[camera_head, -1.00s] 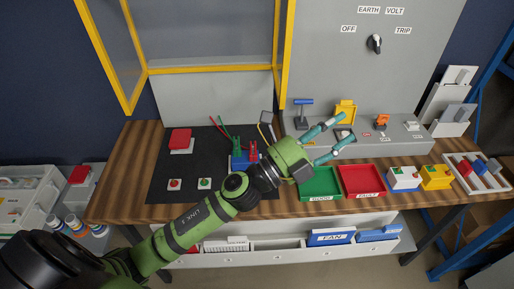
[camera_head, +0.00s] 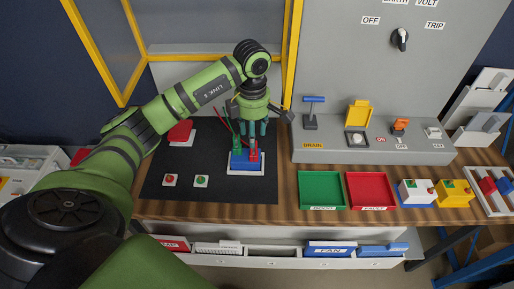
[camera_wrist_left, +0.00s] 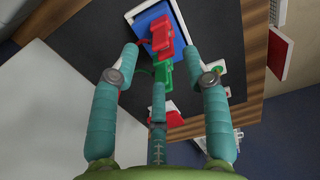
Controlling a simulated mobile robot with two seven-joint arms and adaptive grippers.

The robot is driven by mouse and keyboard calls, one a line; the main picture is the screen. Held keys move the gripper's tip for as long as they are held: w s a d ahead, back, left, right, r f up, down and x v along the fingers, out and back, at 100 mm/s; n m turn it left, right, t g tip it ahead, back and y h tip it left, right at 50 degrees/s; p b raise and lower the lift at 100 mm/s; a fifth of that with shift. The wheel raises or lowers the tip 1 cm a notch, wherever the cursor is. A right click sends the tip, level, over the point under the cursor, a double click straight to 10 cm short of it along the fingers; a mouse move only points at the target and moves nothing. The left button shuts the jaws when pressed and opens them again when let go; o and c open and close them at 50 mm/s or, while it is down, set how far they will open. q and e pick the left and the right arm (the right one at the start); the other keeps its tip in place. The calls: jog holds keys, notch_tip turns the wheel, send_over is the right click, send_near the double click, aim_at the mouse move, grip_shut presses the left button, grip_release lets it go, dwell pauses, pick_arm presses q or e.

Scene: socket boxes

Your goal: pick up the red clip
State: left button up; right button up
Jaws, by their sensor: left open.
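The red clip (camera_head: 254,155) stands at the blue block (camera_head: 241,161), which sits on a white base on the black mat. In the left wrist view the red clip (camera_wrist_left: 160,34) is at the top middle, with a green clip (camera_wrist_left: 164,68) just below it. My left gripper (camera_head: 250,136) points down above the block. Its spread teal fingers, in the left wrist view (camera_wrist_left: 160,52), lie on either side of the clips with gaps between. It is open and holds nothing. In the head view the fingers partly hide the clips. My right gripper is out of view.
A green tray (camera_head: 322,205) and a red tray (camera_head: 371,205) lie right of the mat. A grey control panel (camera_head: 375,153) with levers stands behind them. Two small buttons (camera_head: 170,180) (camera_head: 201,181) and a large red one (camera_head: 180,132) are on the mat's left. Yellow frame posts rise behind.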

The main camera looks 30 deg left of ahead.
aim_at(254, 151)
pick_arm(q)
jog(key=shift+s+d+f, duration=0.1)
jog(key=shift+s+f, duration=0.05)
jog(key=shift+f, duration=0.25)
notch_tip(254, 151, down, 4)
jog(key=p, duration=0.2)
jog(key=shift+d+f+p, duration=0.15)
jog(key=shift+f+p, duration=0.05)
jog(key=shift+p, duration=0.1)
jog(key=shift+f, duration=0.25)
grip_shut()
